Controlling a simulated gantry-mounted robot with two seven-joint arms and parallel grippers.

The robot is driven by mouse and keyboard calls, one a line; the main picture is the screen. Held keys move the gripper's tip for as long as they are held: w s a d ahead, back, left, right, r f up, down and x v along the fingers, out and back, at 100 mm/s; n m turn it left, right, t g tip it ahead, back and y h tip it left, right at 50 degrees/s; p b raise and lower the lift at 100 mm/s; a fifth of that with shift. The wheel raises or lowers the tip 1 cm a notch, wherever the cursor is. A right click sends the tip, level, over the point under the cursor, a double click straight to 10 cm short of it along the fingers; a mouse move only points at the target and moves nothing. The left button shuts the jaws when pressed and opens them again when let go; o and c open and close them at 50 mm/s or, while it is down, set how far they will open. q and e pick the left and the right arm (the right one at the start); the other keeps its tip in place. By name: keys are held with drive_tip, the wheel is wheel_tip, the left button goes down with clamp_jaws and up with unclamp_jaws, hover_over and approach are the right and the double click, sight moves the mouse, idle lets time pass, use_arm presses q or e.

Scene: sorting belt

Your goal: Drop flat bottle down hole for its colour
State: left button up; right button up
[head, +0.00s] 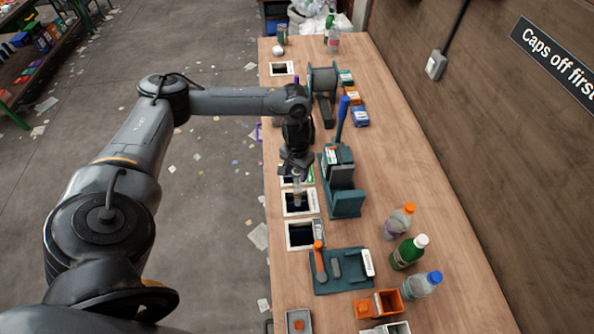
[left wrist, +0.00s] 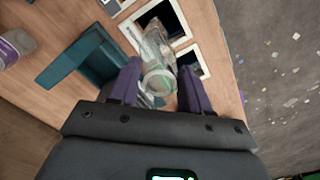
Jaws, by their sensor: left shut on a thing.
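My left gripper (head: 297,172) is shut on a clear flat bottle (head: 297,193), held over the table's left edge by the row of holes. In the left wrist view the clear bottle (left wrist: 158,60) sits between the purple fingers of the gripper (left wrist: 162,82), its round end towards me. White-framed square holes line the edge: one (head: 287,203) lies beneath or beside the bottle and another (head: 289,236) is nearer. A hole with a green label (head: 309,174) is partly hidden by the gripper. A far hole (head: 271,70) is clear. My right gripper is out of view.
A teal fixture with a blue lever (head: 345,203) stands just right of the holes. Capped bottles (head: 408,254) stand at right.

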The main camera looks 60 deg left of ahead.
use_arm(q)
drive_tip(key=o, duration=1.1)
wheel_tip(320, 180, up, 6)
drive_tip(key=shift+f, duration=0.25)
wheel_tip(320, 180, up, 4)
drive_tip(key=p, duration=0.3)
drive_tip(key=shift+r+p, duration=0.6)
drive_tip(key=shift+p, duration=0.05)
